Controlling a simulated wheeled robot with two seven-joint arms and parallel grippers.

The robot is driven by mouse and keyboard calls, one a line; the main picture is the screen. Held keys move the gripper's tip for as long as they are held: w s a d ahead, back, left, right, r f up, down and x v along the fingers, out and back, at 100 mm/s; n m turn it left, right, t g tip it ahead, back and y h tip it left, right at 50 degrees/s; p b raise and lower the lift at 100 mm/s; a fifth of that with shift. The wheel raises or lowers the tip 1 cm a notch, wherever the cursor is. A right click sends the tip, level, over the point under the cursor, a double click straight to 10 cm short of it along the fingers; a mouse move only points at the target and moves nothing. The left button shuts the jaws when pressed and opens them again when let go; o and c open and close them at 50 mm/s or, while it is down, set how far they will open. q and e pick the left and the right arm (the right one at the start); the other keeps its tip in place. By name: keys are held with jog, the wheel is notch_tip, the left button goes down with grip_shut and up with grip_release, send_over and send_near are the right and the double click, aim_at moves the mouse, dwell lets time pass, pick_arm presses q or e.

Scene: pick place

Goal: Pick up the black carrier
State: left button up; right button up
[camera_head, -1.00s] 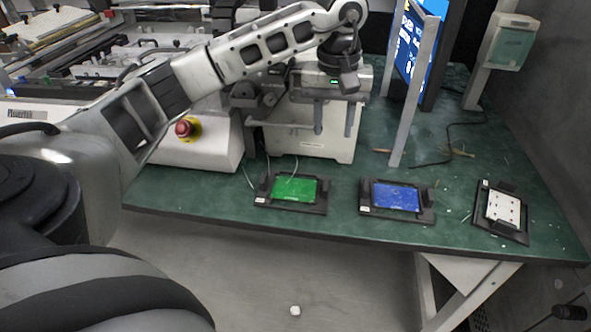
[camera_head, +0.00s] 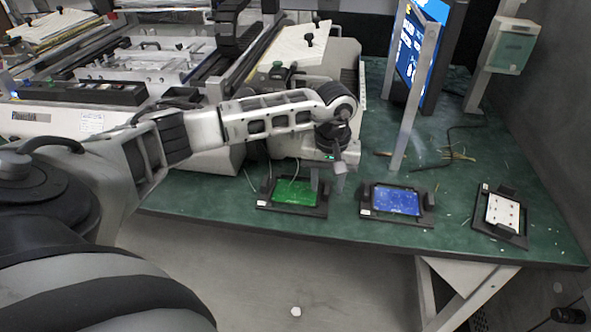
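Three black carriers lie in a row on the green table. The left black carrier (camera_head: 262,202) holds a green board (camera_head: 293,192), the middle black carrier (camera_head: 427,218) holds a blue board (camera_head: 396,200), and the right black carrier (camera_head: 483,224) holds a white board (camera_head: 503,212). My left gripper (camera_head: 327,182) points down at the right end of the green-board carrier. Its two fingers are apart with nothing visible between them. It partly hides that end, and I cannot tell whether it touches the carrier. My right gripper is not in view.
A white machine (camera_head: 310,68) stands behind my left arm. A monitor (camera_head: 423,55) and its grey post (camera_head: 406,125) rise behind the middle carrier. A cable and straw-like scraps lie on the green table (camera_head: 370,145). The table's front edge is close to the carriers.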

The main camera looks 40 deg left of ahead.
pick_arm(q)
jog(key=shift+f, duration=0.65)
grip_shut()
jog(key=shift+r, duration=0.15)
